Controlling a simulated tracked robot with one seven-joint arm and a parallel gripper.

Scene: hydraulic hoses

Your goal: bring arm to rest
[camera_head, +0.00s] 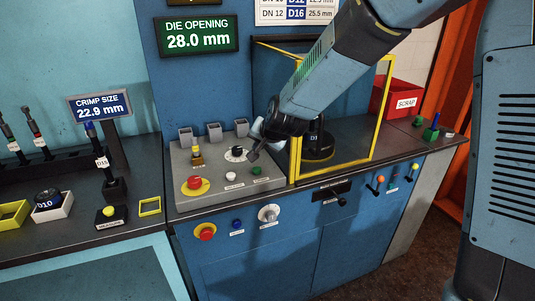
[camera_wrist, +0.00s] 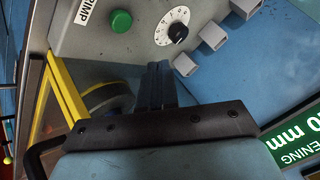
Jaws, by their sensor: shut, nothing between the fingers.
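My arm reaches in from the upper right of the head view. My gripper (camera_head: 252,156) is shut and empty, close to the grey control box (camera_head: 211,188) near its dial (camera_head: 237,154). In the wrist view, the shut fingers of my gripper (camera_wrist: 158,68) point toward the box, with the dial (camera_wrist: 178,33) and a green button (camera_wrist: 120,21) ahead of them. I cannot tell whether the fingertips touch the box.
The yellow-framed guard (camera_head: 293,160) stands right beside my gripper, and my forearm crosses in front of it. A red scrap bin (camera_head: 388,101) stands to the right. A crimp size display (camera_head: 100,104) and hose holders stand on the left bench.

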